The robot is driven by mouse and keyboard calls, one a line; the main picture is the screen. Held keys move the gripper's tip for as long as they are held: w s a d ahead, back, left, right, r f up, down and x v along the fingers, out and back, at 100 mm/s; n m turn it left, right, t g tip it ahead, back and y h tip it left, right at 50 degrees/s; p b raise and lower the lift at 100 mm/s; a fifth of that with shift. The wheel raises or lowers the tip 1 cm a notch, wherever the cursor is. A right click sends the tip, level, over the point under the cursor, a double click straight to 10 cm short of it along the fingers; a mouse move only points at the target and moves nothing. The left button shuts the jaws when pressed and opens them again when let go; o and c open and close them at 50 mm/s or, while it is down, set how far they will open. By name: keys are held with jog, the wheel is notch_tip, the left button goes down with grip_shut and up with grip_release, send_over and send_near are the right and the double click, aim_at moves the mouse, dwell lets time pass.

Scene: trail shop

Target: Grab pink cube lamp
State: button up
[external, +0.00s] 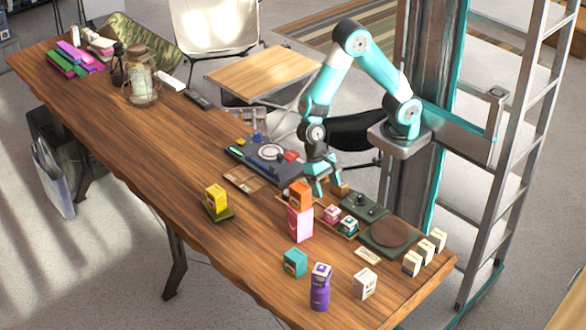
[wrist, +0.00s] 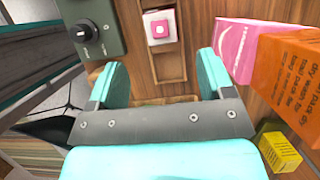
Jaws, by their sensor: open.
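The pink cube lamp (external: 332,213) is a small pink cube with a pale face on a narrow wooden tray (external: 318,207), beside a small teal cube (external: 348,226). In the wrist view the cube (wrist: 159,29) shows a white face with a pink square, near the top edge in the tray. My gripper (external: 322,185) is open and points down near the tray's far end. In the wrist view its two teal fingers (wrist: 170,72) are wide apart with nothing between them. The cube lies ahead of the fingertips, not between them.
A dark green device with a knob (external: 362,206) is close right. A round brown pad (external: 391,236) and several white boxes (external: 411,263) lie farther right.

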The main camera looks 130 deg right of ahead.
aim_at(332, 208)
jog(key=x, duration=0.9)
jog(key=c, duration=1)
jog(key=shift+c, duration=0.2)
jog(key=shift+r, duration=0.15)
